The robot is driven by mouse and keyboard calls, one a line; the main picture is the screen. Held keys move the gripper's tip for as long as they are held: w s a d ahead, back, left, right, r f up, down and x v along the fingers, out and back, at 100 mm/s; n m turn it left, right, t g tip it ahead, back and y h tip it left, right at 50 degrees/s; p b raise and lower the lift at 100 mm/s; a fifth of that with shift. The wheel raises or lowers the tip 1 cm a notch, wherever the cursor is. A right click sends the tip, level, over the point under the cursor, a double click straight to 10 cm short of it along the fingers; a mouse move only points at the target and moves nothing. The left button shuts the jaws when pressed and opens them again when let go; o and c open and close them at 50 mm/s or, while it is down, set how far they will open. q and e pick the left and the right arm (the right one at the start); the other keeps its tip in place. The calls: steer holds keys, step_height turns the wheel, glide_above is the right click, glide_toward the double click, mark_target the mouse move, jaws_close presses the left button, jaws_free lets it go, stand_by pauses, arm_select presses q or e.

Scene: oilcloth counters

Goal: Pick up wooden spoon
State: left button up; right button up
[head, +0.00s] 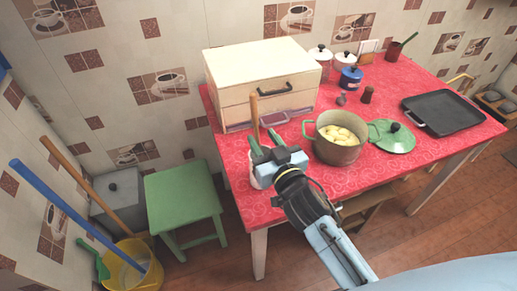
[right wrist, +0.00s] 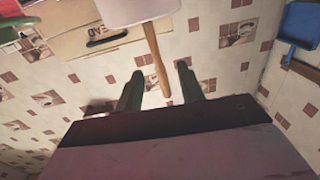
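The wooden spoon (head: 254,106) stands upright in a white container (head: 255,179) at the near left of the red table. Only its handle shows; its lower end is hidden. My right gripper (head: 263,142) is open just above the container, in front of the handle. In the right wrist view, the spoon's handle (right wrist: 157,62) comes out of the white container (right wrist: 137,10) and its end lies between the two green fingers of the gripper (right wrist: 158,82), with gaps at both sides. My left gripper is not in view.
A wooden breadbox (head: 262,75) stands behind the spoon. To the right are a green pot (head: 338,150) of yellowish food, its lid (head: 391,137) and a black tray (head: 443,112). A green stool (head: 182,198) and a yellow bucket (head: 138,268) stand left of the red table (head: 290,206).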

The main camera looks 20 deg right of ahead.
mark_target(258, 129)
steer(key=shift+w+a+f, duration=0.1)
steer(key=shift+w+a, duration=0.05)
steer(key=shift+w, duration=2.55)
jaws_close()
